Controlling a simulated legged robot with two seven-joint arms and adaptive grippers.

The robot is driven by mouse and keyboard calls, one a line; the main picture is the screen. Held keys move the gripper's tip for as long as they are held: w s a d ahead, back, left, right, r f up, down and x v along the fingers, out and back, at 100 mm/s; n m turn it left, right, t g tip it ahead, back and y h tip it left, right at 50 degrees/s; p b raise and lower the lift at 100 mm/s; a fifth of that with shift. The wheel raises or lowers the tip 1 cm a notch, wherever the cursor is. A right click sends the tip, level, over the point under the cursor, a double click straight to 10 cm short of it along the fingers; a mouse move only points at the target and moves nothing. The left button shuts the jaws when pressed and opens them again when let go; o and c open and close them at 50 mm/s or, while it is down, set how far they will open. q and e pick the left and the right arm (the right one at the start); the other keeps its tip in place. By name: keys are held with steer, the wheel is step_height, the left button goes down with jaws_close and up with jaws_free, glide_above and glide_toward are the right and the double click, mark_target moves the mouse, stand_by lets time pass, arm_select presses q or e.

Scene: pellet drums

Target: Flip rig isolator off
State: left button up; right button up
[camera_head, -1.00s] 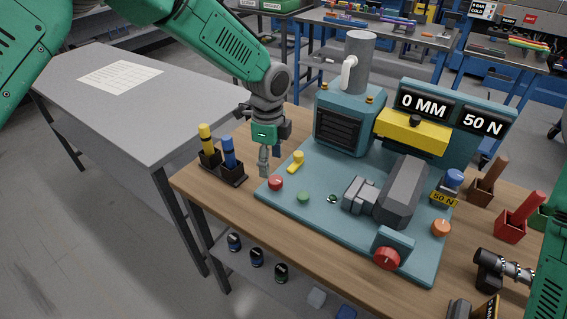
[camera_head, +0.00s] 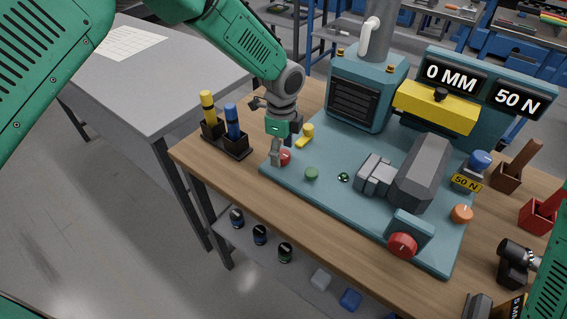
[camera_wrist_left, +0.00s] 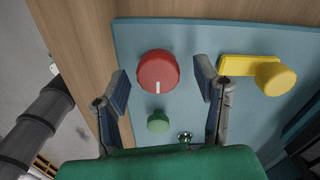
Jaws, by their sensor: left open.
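A round red knob with a white mark (camera_wrist_left: 157,72) sits on the teal rig plate (camera_head: 325,200), near its left corner. In the wrist view its mark points toward the bottom of the picture. In the head view the knob (camera_head: 286,157) is partly hidden behind my left gripper (camera_head: 276,155). My left gripper is open and empty, its fingers on either side of the knob in the wrist view (camera_wrist_left: 163,82), with gaps to both. I cannot tell the remaining height. A yellow lever with a round knob (camera_wrist_left: 275,78) lies to the right. No label marks the isolator. My right gripper is out of view.
A green button (camera_head: 311,173) is close by. Blue and yellow handles stand in a black holder (camera_head: 225,148) left of the plate. A grey clamp block (camera_head: 420,170) and another red knob (camera_head: 403,246) are to the right. Displays read 0 MM and 50 N.

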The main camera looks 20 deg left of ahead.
arm_select(q)
steer(key=shift+s+a+f+b, duration=0.15)
steer(key=shift+f+b, duration=0.3)
steer(key=shift+f, duration=0.5)
steer(key=shift+d, duration=0.5)
steer(key=c, duration=0.4)
steer(key=shift+r, duration=0.1)
steer(key=c, duration=0.7)
steer(key=shift+c, duration=0.2)
